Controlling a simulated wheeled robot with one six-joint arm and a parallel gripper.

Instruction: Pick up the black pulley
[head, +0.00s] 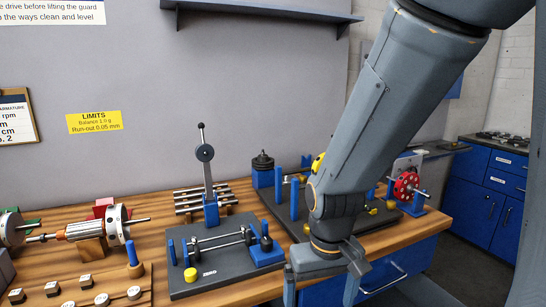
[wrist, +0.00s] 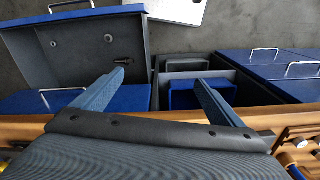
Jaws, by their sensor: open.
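I cannot pick out the black pulley with certainty. A dark stepped round piece (head: 263,161) stands on a blue block at the back of the bench in the head view and may be it. My gripper (head: 320,288) points down at the bench's front edge, well in front of that piece. In the wrist view my gripper (wrist: 161,82) shows two blue-grey fingers spread apart with nothing between them. Beyond them are drawers and a grey open drawer (wrist: 92,52) with a few small dark pieces, too small to name.
A dark fixture plate (head: 205,282) with a shaft and upright dial stands left of my gripper. A rotor (head: 95,228) lies further left. A red wheel (head: 405,185) stands at the right. Blue cabinets (head: 490,200) are at the far right. Dark floor (wrist: 240,25) shows beyond the drawers.

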